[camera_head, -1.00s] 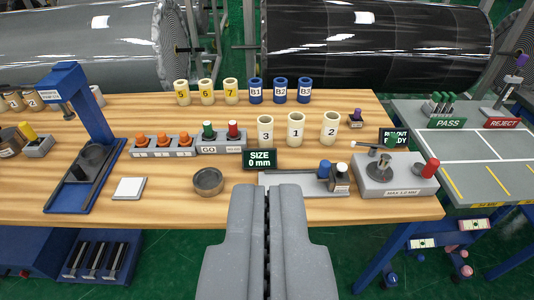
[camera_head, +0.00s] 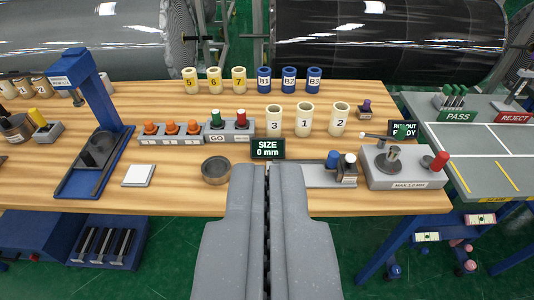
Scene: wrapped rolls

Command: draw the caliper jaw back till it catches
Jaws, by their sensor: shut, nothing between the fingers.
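The caliper (camera_head: 318,175) is a flat grey bar lying near the front edge of the bench. A blue knob (camera_head: 332,159) and a dark block with a pale top (camera_head: 348,168) sit on its right part. A small display (camera_head: 267,149) behind its left end reads SIZE 0 mm. My gripper (camera_head: 268,172) is shut and empty, its fingertips in front of the display and over the left end of the caliper. The fingers hide that left end. I cannot tell whether they touch it.
A grey runout gauge (camera_head: 402,170) with a red knob stands right of the caliper. A round dark dish (camera_head: 216,170) and a white tile (camera_head: 139,175) lie left. A blue press (camera_head: 90,120) stands far left.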

